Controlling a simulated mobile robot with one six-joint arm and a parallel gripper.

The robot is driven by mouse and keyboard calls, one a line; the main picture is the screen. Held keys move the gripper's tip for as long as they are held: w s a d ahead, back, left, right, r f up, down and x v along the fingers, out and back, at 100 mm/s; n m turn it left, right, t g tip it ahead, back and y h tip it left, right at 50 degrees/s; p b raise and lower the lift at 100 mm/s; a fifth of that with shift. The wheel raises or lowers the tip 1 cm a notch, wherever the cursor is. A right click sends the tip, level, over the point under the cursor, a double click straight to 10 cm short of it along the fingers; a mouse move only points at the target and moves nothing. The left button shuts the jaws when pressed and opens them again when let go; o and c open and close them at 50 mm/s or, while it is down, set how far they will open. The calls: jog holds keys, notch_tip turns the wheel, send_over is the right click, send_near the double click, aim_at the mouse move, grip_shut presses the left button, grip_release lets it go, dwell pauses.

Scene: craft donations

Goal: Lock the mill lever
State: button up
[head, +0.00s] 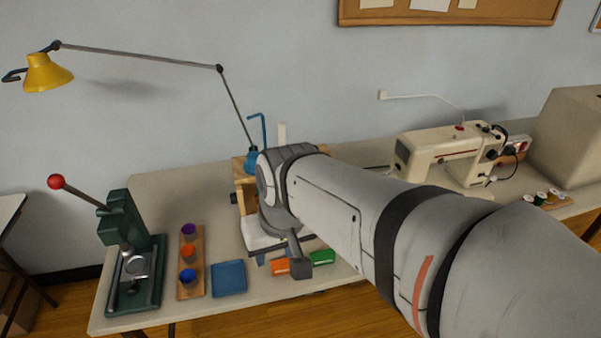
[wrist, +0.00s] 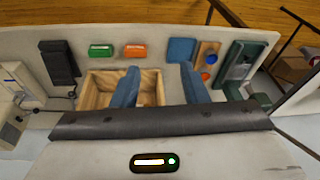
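A green press-like machine (head: 130,252) stands at the table's left end. Its lever (head: 90,199) slants up and left to a red ball knob (head: 55,181). The press also shows at the right in the wrist view (wrist: 238,66). I see nothing labelled as a mill, so I cannot tell whether this lever is the one named. My gripper (wrist: 160,84) is open, its two blue fingers apart with nothing between them. It hangs over the wooden box (wrist: 90,95), right of the press in the head view. Whether the lever is locked cannot be told.
A wooden rack (head: 191,283) with purple, orange and blue cups and a blue square (head: 229,279) lie between press and box. Orange (head: 281,267) and green (head: 323,257) packs lie in front. A yellow lamp (head: 47,72) hangs above. A sewing machine (head: 440,147) stands right.

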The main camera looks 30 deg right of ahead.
notch_tip(320, 180, down, 9)
jog(key=w+m+g+y+b, duration=0.1)
jog(key=w+m+y+b, duration=0.2)
jog(key=m+y+b, duration=0.4)
jog(key=w+d+f+m+t+y+b, duration=0.2)
jog(key=w+d+f+m+t+b, duration=0.4)
jog(key=m, duration=0.5)
jog(key=w+d+f+m+t+h+b, duration=0.25)
jog(key=d+m+t+h, duration=0.2)
jog(key=d+m, duration=0.6)
jog(key=w+d+f+m+t+h+b, duration=0.1)
jog(key=d+f+m+t+h+b, duration=0.4)
jog(key=d, duration=0.9)
jog(key=shift+m+t+y, duration=0.25)
jog(key=shift+m+t, duration=0.1)
jog(key=shift+m, duration=0.4)
jog(key=w, duration=0.2)
jog(key=w+r+p, duration=0.1)
jog(key=w, duration=0.4)
jog(key=shift+w+r+p, duration=0.25)
jog(key=shift+w+p, duration=0.15)
jog(key=shift+c, duration=0.6)
grip_shut()
